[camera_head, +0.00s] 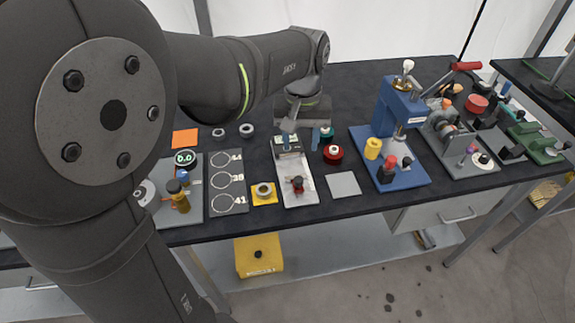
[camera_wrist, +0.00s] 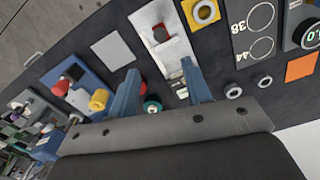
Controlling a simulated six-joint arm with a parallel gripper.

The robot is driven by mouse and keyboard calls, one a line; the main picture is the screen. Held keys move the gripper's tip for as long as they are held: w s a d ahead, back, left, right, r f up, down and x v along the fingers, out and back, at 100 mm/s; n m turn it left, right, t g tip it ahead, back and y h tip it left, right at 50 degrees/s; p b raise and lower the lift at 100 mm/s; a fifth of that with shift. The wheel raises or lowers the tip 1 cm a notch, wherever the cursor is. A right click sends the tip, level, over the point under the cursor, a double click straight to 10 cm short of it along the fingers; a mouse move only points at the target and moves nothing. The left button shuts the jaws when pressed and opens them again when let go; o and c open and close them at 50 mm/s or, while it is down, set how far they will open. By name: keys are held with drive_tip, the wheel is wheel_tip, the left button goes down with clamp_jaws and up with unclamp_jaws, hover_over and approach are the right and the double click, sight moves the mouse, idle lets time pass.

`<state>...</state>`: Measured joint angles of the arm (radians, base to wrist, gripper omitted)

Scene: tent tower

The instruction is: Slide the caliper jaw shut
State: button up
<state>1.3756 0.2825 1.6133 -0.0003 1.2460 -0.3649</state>
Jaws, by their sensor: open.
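A pale plate (camera_head: 295,188) with a dark red and black knob (camera_head: 297,184) lies mid-bench; it looks like the caliper, with the knob on its sliding jaw, though the jaw's shape is too small to tell. In the wrist view the plate (camera_wrist: 178,50) and knob (camera_wrist: 160,33) show beyond my fingers. My gripper (camera_head: 302,138) hangs over the plate's far end, its two blue fingers spread and nothing seen between them. It also shows in the wrist view (camera_wrist: 162,72). A green display (camera_head: 185,157) reading 0.0 stands to the left.
A ring on a yellow pad (camera_head: 264,199) lies left of the plate, beside a dark board (camera_head: 227,180) marked 44, 38 and 41. Two loose rings (camera_head: 246,131) lie behind. A red round part (camera_head: 333,153) and blue press (camera_head: 400,115) stand right. A bare grey square (camera_head: 344,184) lies front right.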

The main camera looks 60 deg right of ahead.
sight(299, 179)
wheel_tip(299, 179, down, 12)
drive_tip(key=shift+f, duration=0.2)
